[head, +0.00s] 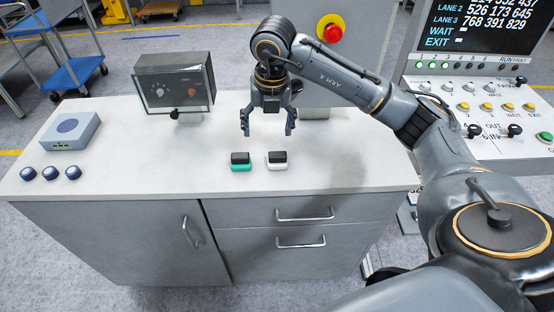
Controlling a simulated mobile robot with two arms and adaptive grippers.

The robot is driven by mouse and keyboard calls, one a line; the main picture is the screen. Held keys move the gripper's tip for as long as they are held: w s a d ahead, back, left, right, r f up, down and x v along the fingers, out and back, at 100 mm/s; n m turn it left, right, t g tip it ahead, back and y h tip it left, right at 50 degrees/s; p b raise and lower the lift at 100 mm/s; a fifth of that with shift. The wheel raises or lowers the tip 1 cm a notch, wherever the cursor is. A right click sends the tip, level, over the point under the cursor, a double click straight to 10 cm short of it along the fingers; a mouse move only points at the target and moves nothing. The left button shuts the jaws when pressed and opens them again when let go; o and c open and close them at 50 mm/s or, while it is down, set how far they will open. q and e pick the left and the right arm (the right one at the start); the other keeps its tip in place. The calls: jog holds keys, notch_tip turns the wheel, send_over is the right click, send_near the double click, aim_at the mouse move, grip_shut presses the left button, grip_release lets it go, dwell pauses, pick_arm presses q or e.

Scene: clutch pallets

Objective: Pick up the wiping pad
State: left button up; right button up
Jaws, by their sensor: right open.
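Two small pads with dark tops lie side by side on the white worktop (350,175) in the head view. The left pad (241,166) has a green base, and the right pad (277,164) has a white base. I cannot tell for sure which one is the wiping pad. My right gripper (270,131) points down, open and empty, above the worktop. In the picture it appears just above the two pads, apart from both. My left gripper is not in view.
A dark instrument box (174,82) stands at the worktop's back. A blue-grey box (62,130) and several round dark-blue knobs (50,173) lie at left. A red emergency button (331,29) is behind my arm. A control console (490,105) stands at right. The front middle is clear.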

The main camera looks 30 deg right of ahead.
aim_at(278, 154)
jog(key=shift+m+h, duration=0.3)
jog(key=shift+h, duration=0.1)
jog(key=d+f, duration=0.1)
jog(key=f, duration=0.1)
jog(key=f+p, duration=0.1)
jog(key=f, duration=0.2)
jog(key=d+f, duration=0.1)
jog(key=f, duration=0.1)
jog(key=shift+w+d+f+p, duration=0.3)
jog(key=shift+w+f+p, duration=0.05)
jog(key=shift+w, duration=0.05)
jog(key=f, duration=0.1)
jog(key=f+p, duration=0.2)
jog(key=f, duration=0.1)
jog(key=shift+d, duration=0.3)
jog(key=shift+w+f, duration=0.1)
jog(key=shift+f, duration=0.6)
jog(key=c, duration=1.2)
